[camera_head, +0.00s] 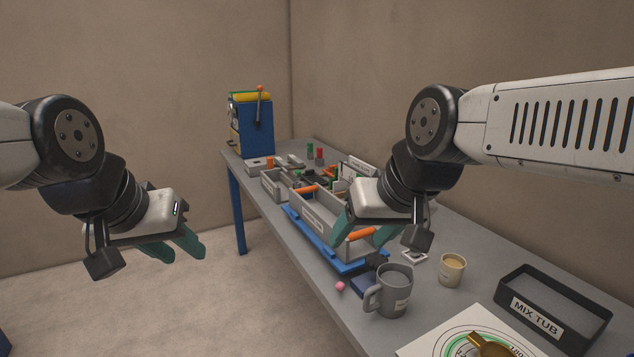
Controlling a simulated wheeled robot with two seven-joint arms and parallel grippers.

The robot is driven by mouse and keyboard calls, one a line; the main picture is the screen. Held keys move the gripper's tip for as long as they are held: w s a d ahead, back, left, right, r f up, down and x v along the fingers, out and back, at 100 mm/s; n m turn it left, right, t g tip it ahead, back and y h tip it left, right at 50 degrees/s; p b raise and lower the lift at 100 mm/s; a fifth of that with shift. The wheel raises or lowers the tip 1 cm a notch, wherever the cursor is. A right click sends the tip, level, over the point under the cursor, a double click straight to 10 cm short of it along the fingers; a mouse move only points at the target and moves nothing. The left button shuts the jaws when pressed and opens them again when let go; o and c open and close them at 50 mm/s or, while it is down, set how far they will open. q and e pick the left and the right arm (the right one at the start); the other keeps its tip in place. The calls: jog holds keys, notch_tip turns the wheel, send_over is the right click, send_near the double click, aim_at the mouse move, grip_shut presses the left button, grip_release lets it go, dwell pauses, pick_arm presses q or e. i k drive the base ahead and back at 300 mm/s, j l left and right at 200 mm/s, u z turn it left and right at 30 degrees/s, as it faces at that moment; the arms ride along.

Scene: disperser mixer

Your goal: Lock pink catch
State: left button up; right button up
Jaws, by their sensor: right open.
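A small pink knob (340,286), the only pink thing I see, sits by the table's left edge, left of the grey mug and near the front end of the blue base. Whether it is the catch, and its locked state, I cannot tell. My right gripper (379,238) is open above the front of the grey bin (318,226), with green fingers apart on either side of an orange handle (361,234). It is above and beyond the pink knob and hides part of the bin. My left gripper (179,250) hangs left of the table over the floor, its green fingers apart and empty.
A grey mug (396,292) stands just right of the pink knob. A blue machine (252,130) stands at the far end.

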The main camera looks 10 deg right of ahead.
aim_at(339, 285)
jog(key=z, duration=0.55)
jog(key=k+j+z, duration=0.15)
jog(key=j, duration=0.15)
jog(key=k+j+z, duration=0.15)
jog(key=j, duration=0.15)
